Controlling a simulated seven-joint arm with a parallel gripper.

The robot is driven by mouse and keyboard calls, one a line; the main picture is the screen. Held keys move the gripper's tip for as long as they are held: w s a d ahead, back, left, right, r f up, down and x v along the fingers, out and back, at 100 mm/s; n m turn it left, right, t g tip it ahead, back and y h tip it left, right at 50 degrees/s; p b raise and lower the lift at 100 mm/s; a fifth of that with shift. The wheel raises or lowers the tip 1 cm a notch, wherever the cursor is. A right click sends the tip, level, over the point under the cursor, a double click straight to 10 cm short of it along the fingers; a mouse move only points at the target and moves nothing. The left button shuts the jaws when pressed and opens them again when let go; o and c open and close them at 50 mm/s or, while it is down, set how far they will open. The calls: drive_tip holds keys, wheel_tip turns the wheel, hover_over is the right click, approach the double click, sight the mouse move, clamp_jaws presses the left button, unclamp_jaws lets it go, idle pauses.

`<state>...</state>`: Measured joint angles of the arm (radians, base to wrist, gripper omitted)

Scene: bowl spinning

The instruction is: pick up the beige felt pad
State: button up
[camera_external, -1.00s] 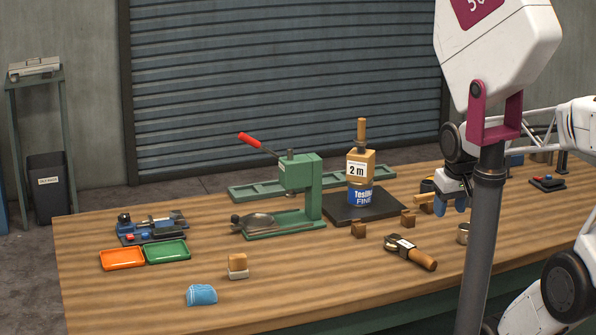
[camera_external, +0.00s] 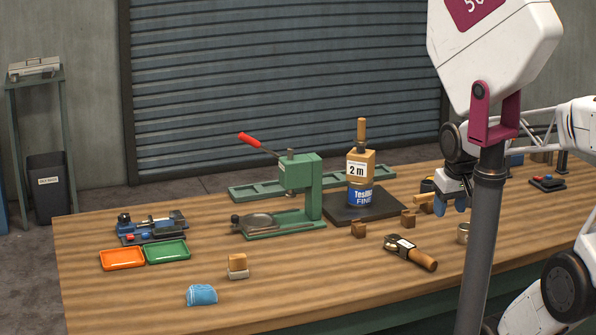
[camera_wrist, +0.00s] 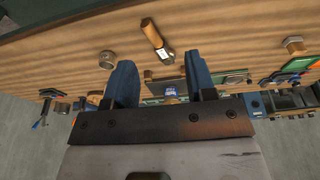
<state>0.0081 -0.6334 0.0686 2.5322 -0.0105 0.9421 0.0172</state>
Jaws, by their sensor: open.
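The likeliest beige felt pad is a small block with a tan wooden top and a pale base (camera_external: 238,266). It stands upright near the front left of the bench. A similar tan block shows at the right in the wrist view (camera_wrist: 294,46). My gripper (camera_external: 456,203) is above the right part of the bench, well apart from the pad and partly behind my own arm. In the wrist view its two blue fingers (camera_wrist: 162,82) are spread, with nothing held between them.
A blue cloth (camera_external: 201,295) lies just in front of the pad. Behind are orange (camera_external: 122,257) and green (camera_external: 167,251) trays and a green press (camera_external: 300,175). A wooden-handled tool (camera_external: 411,252), small wooden blocks and a metal cup (camera_external: 463,233) lie toward my gripper.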

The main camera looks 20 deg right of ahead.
drive_tip(key=shift+o, duration=0.4)
drive_tip(key=w+a+r+n+g, duration=0.1)
drive_tip(key=w+a+n, duration=0.25)
drive_tip(key=w, duration=0.25)
drive_tip(key=w+a+n, duration=0.2)
drive_tip(key=w+a, duration=0.2)
drive_tip(key=w, duration=0.2)
drive_tip(key=n+g+h, duration=0.2)
drive_tip(key=n, duration=1)
hover_over(232, 256)
wheel_tip(232, 256, down, 14)
drive_tip(key=shift+f, duration=0.25)
